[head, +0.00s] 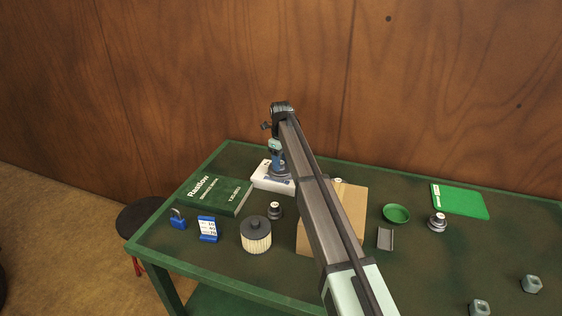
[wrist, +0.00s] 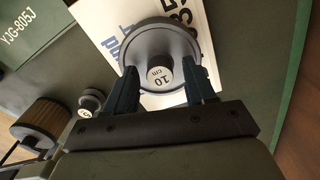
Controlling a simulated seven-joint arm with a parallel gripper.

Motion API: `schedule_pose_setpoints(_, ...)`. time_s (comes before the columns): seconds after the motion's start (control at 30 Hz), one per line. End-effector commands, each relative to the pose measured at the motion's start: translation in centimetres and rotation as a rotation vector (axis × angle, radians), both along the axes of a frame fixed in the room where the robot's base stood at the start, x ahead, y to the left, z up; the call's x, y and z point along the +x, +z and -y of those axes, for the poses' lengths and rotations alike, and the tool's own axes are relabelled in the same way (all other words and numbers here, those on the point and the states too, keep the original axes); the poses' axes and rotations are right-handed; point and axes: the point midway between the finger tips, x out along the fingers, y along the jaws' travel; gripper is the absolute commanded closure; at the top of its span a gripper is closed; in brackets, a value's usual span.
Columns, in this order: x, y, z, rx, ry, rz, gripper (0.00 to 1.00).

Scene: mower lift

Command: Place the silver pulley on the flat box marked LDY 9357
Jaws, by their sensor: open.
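A silver pulley (wrist: 157,42) with a round label reading 10 cm sits on a white flat box (wrist: 205,20) in the wrist view. The box has large blue and black print, partly hidden, so I cannot read the whole marking. My gripper (wrist: 160,72) is open, its two fingers on either side of the pulley's labelled hub. I cannot tell whether the fingers touch it. In the head view my gripper (head: 275,150) is low over the white box (head: 262,180) at the back of the table, and the pulley is mostly hidden there.
A green box (head: 212,195) lies left of the white box. A small weight-like piece (head: 274,210), a ribbed filter (head: 256,234), a blue padlock (head: 178,220) and a blue-white block (head: 208,229) stand in front. A cardboard piece (head: 350,205) lies under my arm; a green bowl (head: 396,213) is right.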

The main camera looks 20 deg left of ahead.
Motion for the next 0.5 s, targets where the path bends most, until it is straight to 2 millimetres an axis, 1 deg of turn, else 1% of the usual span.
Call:
schedule_pose_setpoints(0.13, 0.0, 0.7, 0.0, 0.001, 0.0, 0.001, 0.45)
schedule_pose_setpoints(0.27, 0.1, 2.3, 0.0, 0.001, 0.0, 0.001, 0.45)
schedule_pose_setpoints(0.5, 0.1, 6.8, -0.1, 0.001, 0.0, 0.002, 0.45)
